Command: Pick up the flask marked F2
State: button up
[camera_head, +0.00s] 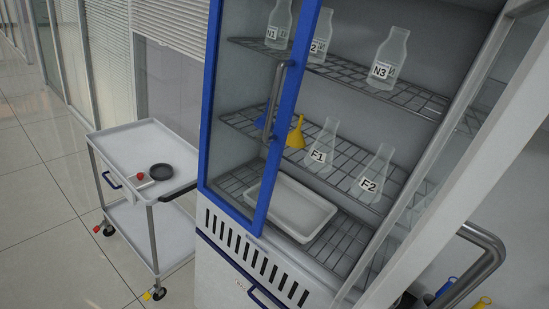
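The flask marked F2 (373,176) is a clear conical flask with a white label. It stands upright on the middle wire shelf of a cabinet, at the right. The flask marked F1 (323,149) stands to its left on the same shelf. The cabinet (215,106) has a blue-framed glass door (287,112) with a metal handle. The door covers the left part of the shelves, and the right part shows without glass in front. My gripper is not in view.
Bottles stand on the upper shelf, including N3 (389,62) and N1 (278,24). A yellow funnel (296,134) is left of F1. A white tray (328,212) lies on the lower shelf. A white trolley (120,148) stands left. A white frame with a metal handle (482,262) is at right.

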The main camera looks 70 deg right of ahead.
aim_at(368, 187)
jog(key=i+j+z, duration=0.3)
jog(key=z, duration=0.15)
jog(key=i+j+z, duration=0.55)
jog(key=j+z, duration=0.4)
jog(key=z, duration=1.5)
